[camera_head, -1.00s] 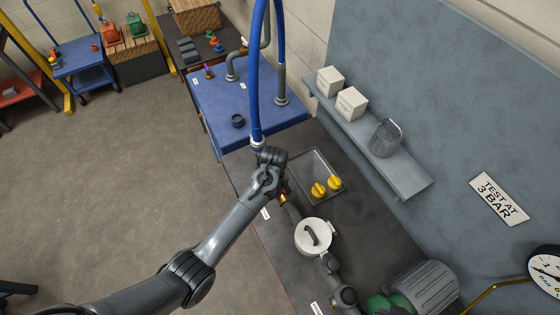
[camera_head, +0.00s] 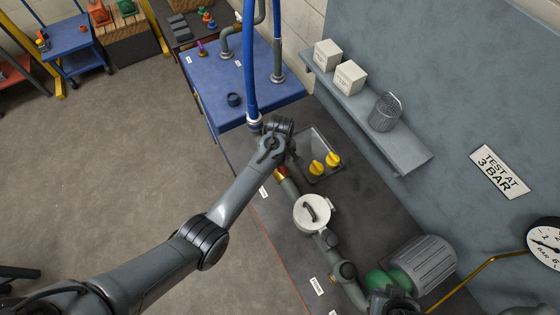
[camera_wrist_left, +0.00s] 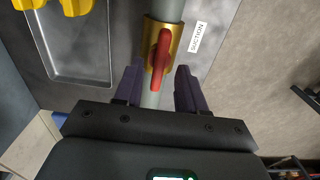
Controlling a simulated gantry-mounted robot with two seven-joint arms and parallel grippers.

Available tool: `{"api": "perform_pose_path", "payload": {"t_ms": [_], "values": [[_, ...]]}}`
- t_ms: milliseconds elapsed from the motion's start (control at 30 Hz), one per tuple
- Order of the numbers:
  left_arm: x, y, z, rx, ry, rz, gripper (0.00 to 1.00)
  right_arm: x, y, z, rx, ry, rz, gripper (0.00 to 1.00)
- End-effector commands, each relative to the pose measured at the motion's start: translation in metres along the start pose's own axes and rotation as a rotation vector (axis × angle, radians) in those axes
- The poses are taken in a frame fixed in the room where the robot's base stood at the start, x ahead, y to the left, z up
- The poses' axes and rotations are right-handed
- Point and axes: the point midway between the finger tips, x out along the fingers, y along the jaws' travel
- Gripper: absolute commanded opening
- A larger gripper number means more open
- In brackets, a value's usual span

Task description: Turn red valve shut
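The red valve handle (camera_wrist_left: 161,50) sits on a brass valve body (camera_wrist_left: 173,35) on a grey pipe in the left wrist view. The handle lies roughly along the pipe, slightly tilted. My left gripper (camera_wrist_left: 158,72) is open, its two purple fingers on either side of the pipe, with the handle's near end about level with the fingertips. I see no contact with the handle. In the head view the valve (camera_head: 282,173) shows just below my left wrist, which hides part of it and the gripper. I cannot make out my right gripper.
A metal tray (camera_head: 322,143) with yellow knobs (camera_head: 332,159) lies beside the valve. A white-lidded housing (camera_head: 312,212) and a green-grey motor (camera_head: 420,265) stand along the same pipe. A blue hose (camera_head: 250,60) hangs by my left wrist. A wall shelf (camera_head: 400,158) is above.

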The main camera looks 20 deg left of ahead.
Motion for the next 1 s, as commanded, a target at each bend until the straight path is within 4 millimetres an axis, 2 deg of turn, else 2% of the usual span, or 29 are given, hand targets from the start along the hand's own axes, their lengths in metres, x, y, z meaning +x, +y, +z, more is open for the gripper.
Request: {"api": "perform_pose_path", "payload": {"t_ms": [200, 533, 800, 1000], "values": [[0.016, 0.0, 0.0, -0.001, 0.0, 0.001, 0.4, 0.001, 0.0, 0.0, 0.0, 0.001, 0.0, 0.0], [0.018, 0.0, 0.0, -0.001, 0.0, 0.001, 0.4, 0.002, 0.001, 0.001, -0.004, 0.0, 0.003, 0.0], [0.018, 0.0, 0.0, -0.001, 0.0, 0.001, 0.0, 0.002, 0.002, 0.001, -0.01, -0.001, 0.007, 0.0], [0.018, 0.0, 0.0, 0.001, 0.0, 0.001, 0.0, 0.001, 0.002, 0.001, -0.009, -0.001, 0.007, 0.0]]}}
